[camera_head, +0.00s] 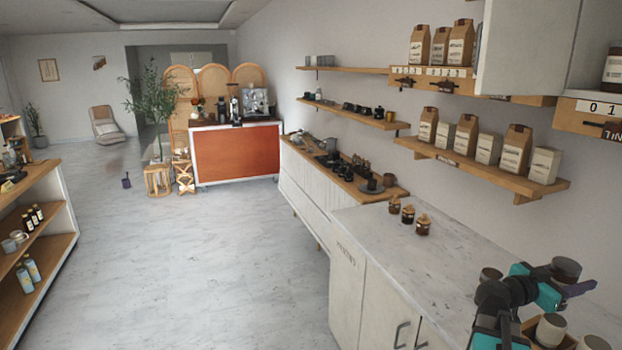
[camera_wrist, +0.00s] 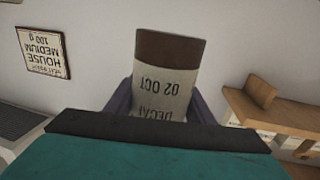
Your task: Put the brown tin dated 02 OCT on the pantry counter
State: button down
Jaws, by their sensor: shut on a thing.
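A brown-topped tin (camera_wrist: 165,85) with a pale label reading "02 OCT" and "DECAF" is held in my gripper (camera_wrist: 160,108); the lettering is upside down in the wrist view. In the head view my gripper (camera_head: 575,288) is at the lower right, above the right part of the pale marble pantry counter (camera_head: 390,228). The dark brown thing in its jaws (camera_head: 566,268) is the tin, partly hidden by my arm. "PANTRY" is written on the counter's front.
Several jars (camera_head: 408,213) stand near the counter's back-left part. A wooden tray (camera_head: 533,326) with other tins (camera_head: 550,330) is below my arm. Shelves (camera_head: 480,170) with coffee bags are on the wall above. The counter's middle is clear.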

jog(key=w+a+f+n+t+y+b, duration=0.1)
jog(key=w+a+n+t+y, duration=0.25)
jog(key=w+a, duration=0.7)
jog(key=w+a+f+n+t+y, duration=0.1)
jog(key=w+a+n+t+y, duration=0.15)
jog(key=w+a+t, duration=0.75)
jog(key=w+a+f+n+y+b, duration=0.15)
jog(key=w+a+n, duration=0.3)
jog(key=a, duration=1.25)
jog(key=w+a+r+n+t+y, duration=0.1)
jog(key=w+a+r+n+y, duration=0.1)
jog(key=a, duration=0.6)
jog(key=w+a+r+n+t+y, duration=0.1)
jog(key=w+a+r+n+y, duration=0.1)
jog(key=a+r+n+y, duration=0.2)
jog(key=shift+w+a+r+t+y, duration=0.4)
jog(key=shift+a+r+y, duration=1.1)
jog(key=shift+a+y, duration=0.65)
jog(key=shift+d, duration=0.1)
